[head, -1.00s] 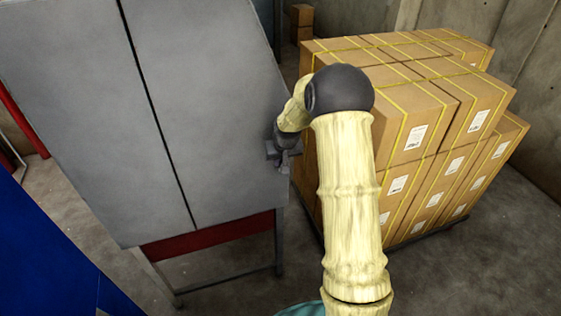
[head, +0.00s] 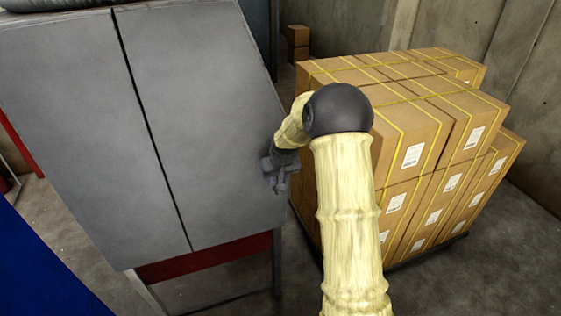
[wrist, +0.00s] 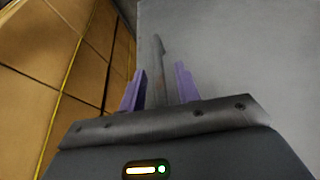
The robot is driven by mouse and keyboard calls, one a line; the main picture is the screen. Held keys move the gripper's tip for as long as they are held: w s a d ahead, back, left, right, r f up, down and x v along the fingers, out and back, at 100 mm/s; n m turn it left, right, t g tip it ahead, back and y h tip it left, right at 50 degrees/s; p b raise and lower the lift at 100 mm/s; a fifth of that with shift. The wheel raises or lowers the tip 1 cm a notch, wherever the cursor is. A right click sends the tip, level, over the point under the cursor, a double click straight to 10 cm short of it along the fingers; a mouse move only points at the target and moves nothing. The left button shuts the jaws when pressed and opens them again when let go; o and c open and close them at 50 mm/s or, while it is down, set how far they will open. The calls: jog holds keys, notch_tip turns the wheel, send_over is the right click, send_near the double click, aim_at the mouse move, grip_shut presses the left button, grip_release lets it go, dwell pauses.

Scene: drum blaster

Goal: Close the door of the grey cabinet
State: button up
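The grey cabinet (head: 205,120) stands on legs at the left of the head view, with two flat grey panels and a narrow dark gap between them. A dark red strip (head: 205,256) shows below the panels. I cannot tell how far the door stands open. My gripper (head: 279,180) is at the right edge of the right panel, partly hidden by my arm. In the wrist view my gripper (wrist: 160,88) has its two purple fingers apart, with a thin grey upright bar (wrist: 159,68) between or just beyond them. A plain grey panel surface (wrist: 235,55) fills the right; contact is unclear.
A stack of taped cardboard boxes (head: 430,130) stands close to the right of the cabinet and my gripper, leaving a narrow gap. A blue surface (head: 40,270) is at lower left. Concrete floor (head: 235,303) shows in front of the cabinet.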

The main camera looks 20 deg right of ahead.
jog(key=b+v, duration=0.2)
jog(key=v, duration=1.4)
jog(key=shift+a, duration=0.15)
jog(key=s+a+f, duration=0.2)
jog(key=s+f, duration=0.1)
jog(key=s, duration=0.4)
jog(key=s+a+f+g, duration=0.1)
jog(key=s+f, duration=0.3)
jog(key=s, duration=0.4)
jog(key=s+a+f+g, duration=0.1)
jog(key=s+a+f, duration=0.2)
jog(key=s, duration=0.5)
jog(key=shift+s+f, duration=0.2)
jog(key=shift+s, duration=0.05)
